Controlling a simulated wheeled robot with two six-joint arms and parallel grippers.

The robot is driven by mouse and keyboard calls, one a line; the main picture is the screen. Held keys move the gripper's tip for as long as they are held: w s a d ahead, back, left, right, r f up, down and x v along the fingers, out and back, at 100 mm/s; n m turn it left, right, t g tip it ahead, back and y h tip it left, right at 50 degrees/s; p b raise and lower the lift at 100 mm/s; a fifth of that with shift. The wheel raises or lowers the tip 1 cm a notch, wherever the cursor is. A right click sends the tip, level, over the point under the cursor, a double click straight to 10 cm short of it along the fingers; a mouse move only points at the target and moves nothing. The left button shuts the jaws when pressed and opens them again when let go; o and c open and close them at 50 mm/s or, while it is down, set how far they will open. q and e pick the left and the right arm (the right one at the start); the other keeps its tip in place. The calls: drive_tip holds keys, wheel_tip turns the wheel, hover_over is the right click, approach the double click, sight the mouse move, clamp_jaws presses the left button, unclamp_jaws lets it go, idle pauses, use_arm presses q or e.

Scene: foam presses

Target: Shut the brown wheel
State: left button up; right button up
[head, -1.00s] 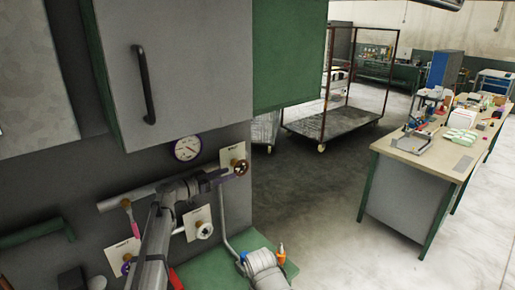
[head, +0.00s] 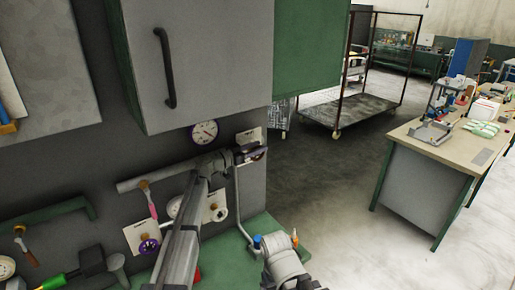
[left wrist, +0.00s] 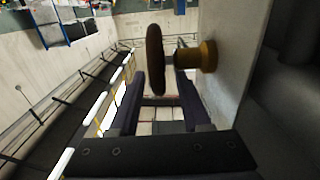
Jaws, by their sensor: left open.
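The brown wheel (left wrist: 155,60) shows edge-on in the left wrist view, on a brass-coloured stem (left wrist: 207,56) that comes out of a pale plate. My left gripper (left wrist: 160,82) is open, and the near part of the wheel's rim lies between its two dark fingers. I see gaps beside the rim, so the fingers look clear of it. In the head view my left gripper (head: 249,154) is at the wheel's place below a pale label plate (head: 248,137) and mostly hides the wheel. My right gripper is not in view.
A round gauge (head: 204,132) is above the pipe. A grey cabinet (head: 205,60) hangs above. The floor at the right, before the workbench (head: 425,165), is clear.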

use_arm(q)
drive_tip(key=shift+d, duration=0.1)
clamp_jaws()
idle(0.3)
